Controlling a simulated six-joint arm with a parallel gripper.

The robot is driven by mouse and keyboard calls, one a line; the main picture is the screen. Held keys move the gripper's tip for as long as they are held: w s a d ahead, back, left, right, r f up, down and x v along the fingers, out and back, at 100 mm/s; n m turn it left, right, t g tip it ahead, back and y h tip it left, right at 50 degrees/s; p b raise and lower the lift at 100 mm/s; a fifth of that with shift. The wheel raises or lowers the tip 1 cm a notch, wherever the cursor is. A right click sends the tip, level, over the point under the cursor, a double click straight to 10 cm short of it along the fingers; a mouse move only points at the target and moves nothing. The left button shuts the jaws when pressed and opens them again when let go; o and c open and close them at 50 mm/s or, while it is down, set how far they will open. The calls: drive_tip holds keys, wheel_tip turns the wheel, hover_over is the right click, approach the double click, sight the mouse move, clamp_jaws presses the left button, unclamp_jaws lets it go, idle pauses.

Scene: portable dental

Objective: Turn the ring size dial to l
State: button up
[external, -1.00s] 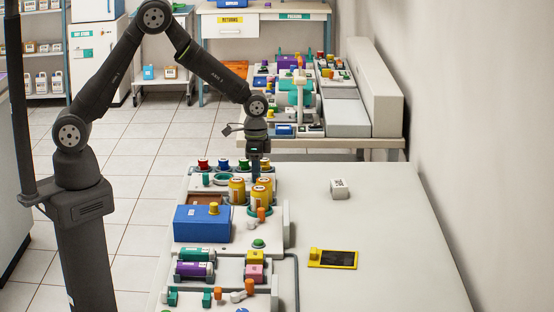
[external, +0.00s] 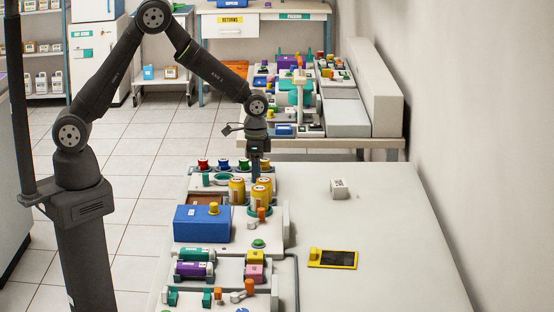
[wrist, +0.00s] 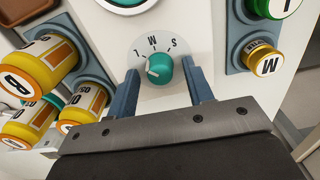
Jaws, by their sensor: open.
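The ring size dial (wrist: 160,68) is a teal knob on a white round plate in the wrist view, marked L, M and S around its far side. A small white mark on the knob sits on its left side, on the L side; its exact alignment is hard to tell. My gripper (wrist: 163,75) is open, with one blue-grey finger on each side of the dial. Whether either finger touches the knob is not clear. In the external view my gripper (external: 258,170) points down at the far end of the panel, and the dial is hidden there.
A yellow cylinder marked M (wrist: 264,60) stands to the right, near a green one. A blue box (external: 202,224) is nearer on the panel. The table's right side is mostly clear.

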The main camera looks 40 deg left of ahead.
wheel_tip(320, 180, up, 17)
idle(0.4)
idle(0.5)
wheel_tip(320, 180, down, 17)
drive_tip(key=shift+f, duration=0.1)
idle(0.4)
